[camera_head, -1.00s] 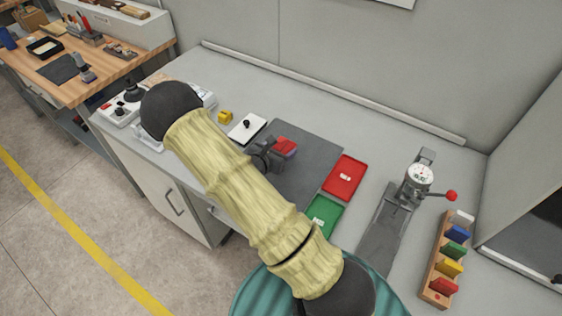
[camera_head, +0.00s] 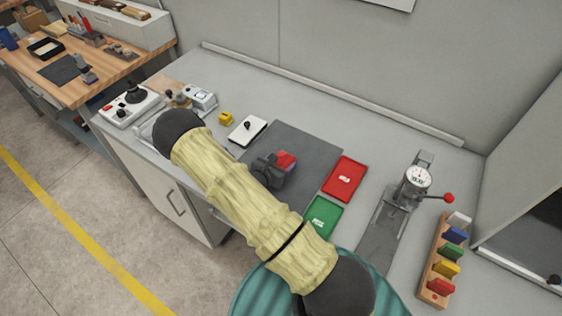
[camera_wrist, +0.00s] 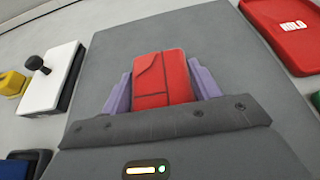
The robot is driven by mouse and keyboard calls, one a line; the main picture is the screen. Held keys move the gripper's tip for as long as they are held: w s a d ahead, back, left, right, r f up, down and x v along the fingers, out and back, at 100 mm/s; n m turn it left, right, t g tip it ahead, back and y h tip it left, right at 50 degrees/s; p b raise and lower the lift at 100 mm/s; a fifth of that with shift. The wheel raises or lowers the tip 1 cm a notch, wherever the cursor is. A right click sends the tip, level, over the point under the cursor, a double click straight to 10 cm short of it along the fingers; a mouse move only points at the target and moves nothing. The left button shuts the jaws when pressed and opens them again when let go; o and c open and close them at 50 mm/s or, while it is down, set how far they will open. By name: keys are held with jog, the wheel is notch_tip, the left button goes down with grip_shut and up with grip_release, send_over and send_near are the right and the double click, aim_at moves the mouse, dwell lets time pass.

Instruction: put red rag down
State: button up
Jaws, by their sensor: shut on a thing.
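The red rag (camera_wrist: 162,80) is a folded red cloth pad. It sits between the two purple-grey fingers of my gripper (camera_wrist: 162,92) in the wrist view. My gripper is shut on it. In the head view the red rag (camera_head: 286,160) shows at the tip of my gripper (camera_head: 277,165), over the dark grey mat (camera_head: 308,150). I cannot tell whether the rag touches the mat. My arm hides part of the mat's near side.
A red tray (camera_head: 344,180) and a green tray (camera_head: 322,217) lie right of the mat. A white plate with a black knob (camera_head: 247,129) and a yellow block (camera_head: 226,118) are on the left. A dial gauge stand (camera_head: 410,185) and a rack of coloured pieces (camera_head: 443,262) stand further right.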

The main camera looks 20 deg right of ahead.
jog(key=shift+f, duration=0.15)
jog(key=o, duration=1.1)
jog(key=shift+c, duration=0.2)
jog(key=shift+r, duration=0.25)
jog(key=b+v, duration=0.3)
jog(key=v, duration=0.9)
jog(key=shift+f, duration=0.1)
jog(key=shift+a, duration=0.1)
